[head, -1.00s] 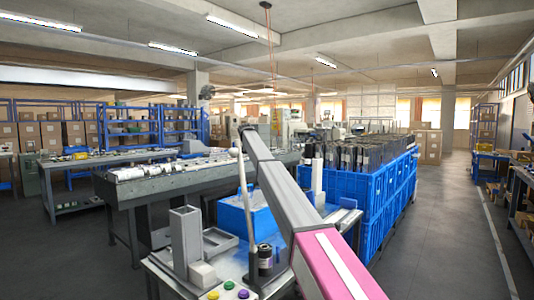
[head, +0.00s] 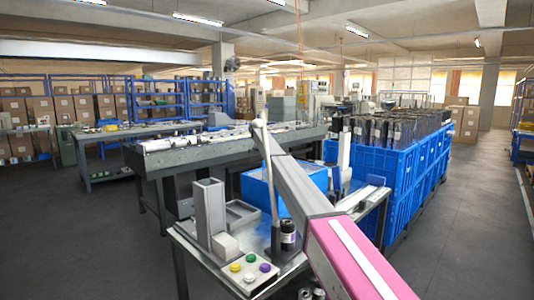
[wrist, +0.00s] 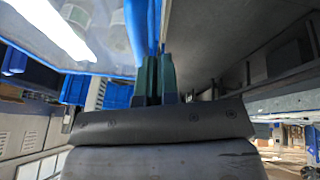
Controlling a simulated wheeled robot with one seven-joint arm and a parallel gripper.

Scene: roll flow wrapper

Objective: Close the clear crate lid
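A blue crate (head: 258,190) stands on the worktable in the head view, partly hidden behind my arm. A clear, see-through sheet with a blue edge (wrist: 98,22), apparently the crate lid, fills the upper left of the wrist view. Pale round shapes show through it. My gripper (wrist: 159,62) has two dark green fingers close together, right at the blue edge. I cannot tell whether that edge is between the fingers or just behind them. In the head view my gripper cannot be made out. The lid's angle is unclear there too.
On the worktable stand a grey upright block (head: 209,218), a black bottle (head: 288,237) and coloured buttons (head: 250,268). Large blue crates (head: 390,170) full of dark items stand to the right. A long conveyor bench (head: 190,150) lies behind. Floor at the far right is clear.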

